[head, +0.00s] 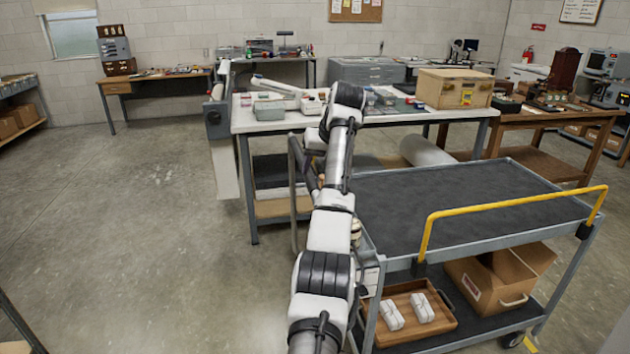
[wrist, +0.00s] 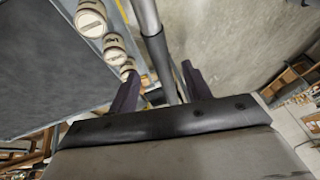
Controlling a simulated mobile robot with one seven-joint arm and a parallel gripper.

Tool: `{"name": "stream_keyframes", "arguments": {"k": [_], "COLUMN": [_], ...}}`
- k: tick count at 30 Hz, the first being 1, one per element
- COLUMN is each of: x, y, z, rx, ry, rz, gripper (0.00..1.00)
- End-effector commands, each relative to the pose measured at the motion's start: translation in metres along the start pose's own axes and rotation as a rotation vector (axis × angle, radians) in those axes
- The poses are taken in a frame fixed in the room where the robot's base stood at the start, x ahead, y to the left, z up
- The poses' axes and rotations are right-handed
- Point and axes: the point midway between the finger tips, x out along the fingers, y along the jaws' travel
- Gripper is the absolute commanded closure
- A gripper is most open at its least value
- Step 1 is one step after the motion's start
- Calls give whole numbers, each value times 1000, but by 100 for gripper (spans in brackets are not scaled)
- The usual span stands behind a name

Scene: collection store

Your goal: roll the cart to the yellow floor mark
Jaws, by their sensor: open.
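The cart (head: 450,205) stands at right, with a dark grey top, a lower shelf and a yellow rail (head: 515,208) along its near right side. Its grey push handle (head: 294,200) rises at its left end, partly behind my arm. My gripper (head: 310,172) is at this handle, mostly hidden in the head view. In the wrist view, my gripper (wrist: 160,85) is open, with its dark fingers on either side of the grey handle bar (wrist: 157,50); I cannot tell whether they touch it. A small piece of yellow floor mark (head: 530,344) shows by the cart's near right wheel.
The lower shelf holds a wooden tray (head: 408,312) with white bundles and a cardboard box (head: 495,275). Several cream jars (wrist: 90,20) sit along the cart's end. A white-topped workbench (head: 290,125) stands close behind the cart. The floor at left (head: 150,220) is clear.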

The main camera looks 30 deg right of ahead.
Motion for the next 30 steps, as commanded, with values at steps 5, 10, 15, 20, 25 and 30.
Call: {"name": "stream_keyframes", "arguments": {"k": [5,10,15,20,25,30], "x": [-45,-72,-85,-89,-90,-89], "y": [0,1,0,0,0,0], "z": [0,0,0,0,0,0], "rx": [0,-2,-1,0,0,0], "ry": [5,3,2,1,1,1], "rz": [1,2,1,0,0,-1], "gripper": [51,51,51,51,51,51]}}
